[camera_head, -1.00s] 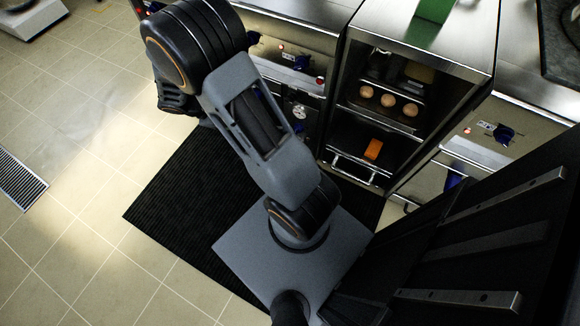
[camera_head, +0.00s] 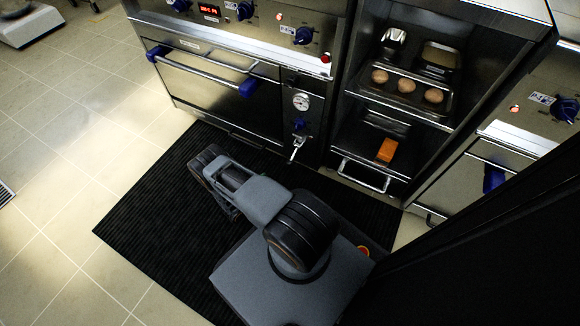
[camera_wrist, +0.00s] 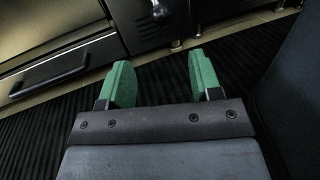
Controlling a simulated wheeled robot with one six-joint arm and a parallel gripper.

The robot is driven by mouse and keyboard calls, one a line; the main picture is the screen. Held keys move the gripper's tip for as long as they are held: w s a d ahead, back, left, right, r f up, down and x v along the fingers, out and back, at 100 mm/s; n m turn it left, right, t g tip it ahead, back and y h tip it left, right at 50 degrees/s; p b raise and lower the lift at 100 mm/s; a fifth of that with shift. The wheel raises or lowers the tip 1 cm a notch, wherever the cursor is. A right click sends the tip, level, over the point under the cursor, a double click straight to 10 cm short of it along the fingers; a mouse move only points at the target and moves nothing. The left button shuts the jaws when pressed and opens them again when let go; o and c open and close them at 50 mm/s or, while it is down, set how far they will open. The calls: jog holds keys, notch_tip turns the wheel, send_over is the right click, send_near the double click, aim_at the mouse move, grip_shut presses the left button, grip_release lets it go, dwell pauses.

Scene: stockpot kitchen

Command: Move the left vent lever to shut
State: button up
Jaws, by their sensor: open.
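In the head view a narrow panel between the oven and the open cabinet carries a round gauge (camera_head: 301,101), a small blue knob (camera_head: 299,124) and a pale lever-like handle (camera_head: 297,148) low down. I cannot tell for certain which of these is the left vent lever. A dark round fitting (camera_wrist: 160,12) with a short stem shows at the top of the wrist view, beyond the fingertips. My gripper (camera_wrist: 160,62) has two green fingers spread apart with nothing between them, over the black mat. It is not clearly visible in the head view.
The oven (camera_head: 215,95) with its bar handle is left of the panel. The open cabinet at right holds a tray (camera_head: 410,105) of round brown items and an orange block (camera_head: 387,150).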

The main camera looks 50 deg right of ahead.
aim_at(290, 162)
jog(key=d+b, duration=0.1)
jog(key=d, duration=0.3)
jog(key=d+b, duration=0.1)
jog(key=d, duration=0.4)
jog(key=d+b, duration=0.1)
jog(key=d, duration=0.3)
jog(key=shift+s+d, duration=0.15)
jog(key=shift+s, duration=0.15)
grip_shut()
